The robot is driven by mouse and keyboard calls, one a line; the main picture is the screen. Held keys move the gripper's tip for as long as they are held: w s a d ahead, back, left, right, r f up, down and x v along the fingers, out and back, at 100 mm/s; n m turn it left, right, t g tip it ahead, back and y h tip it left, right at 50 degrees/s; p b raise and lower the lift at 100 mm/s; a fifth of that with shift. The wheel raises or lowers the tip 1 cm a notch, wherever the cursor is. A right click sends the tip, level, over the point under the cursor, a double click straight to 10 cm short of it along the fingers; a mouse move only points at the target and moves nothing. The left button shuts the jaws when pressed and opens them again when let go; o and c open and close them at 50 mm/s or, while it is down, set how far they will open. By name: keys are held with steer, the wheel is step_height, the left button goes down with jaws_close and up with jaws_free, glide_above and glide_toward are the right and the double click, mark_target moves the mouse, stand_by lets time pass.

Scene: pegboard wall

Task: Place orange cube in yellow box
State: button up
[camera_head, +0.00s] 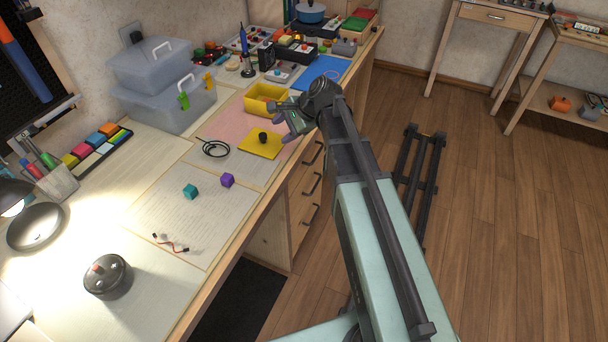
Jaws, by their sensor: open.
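The yellow box (252,106) stands on the far part of the desk, on a pink sheet. A small orange patch shows inside it and looks like the orange cube (263,99), but it is too small to be sure. My gripper (275,112) is open beside the box's near right edge, with its fingers pointing left. I see nothing between the fingers.
A yellow pad (258,151) with a black knob lies just nearer than the gripper. Clear bins (160,102) stand left of the box. A cluttered row lies behind it.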

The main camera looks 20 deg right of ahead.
steer(key=s+f+n+g+h, duration=0.2)
steer(key=s+n+h, duration=0.1)
steer(key=s+n, duration=0.4)
steer(key=s+f+n+g+h, duration=0.2)
steer(key=s+n+h, duration=0.2)
steer(key=s, duration=0.9)
steer(key=n, duration=0.3)
steer(key=shift+s+a, duration=0.2)
steer(key=shift+s, duration=0.1)
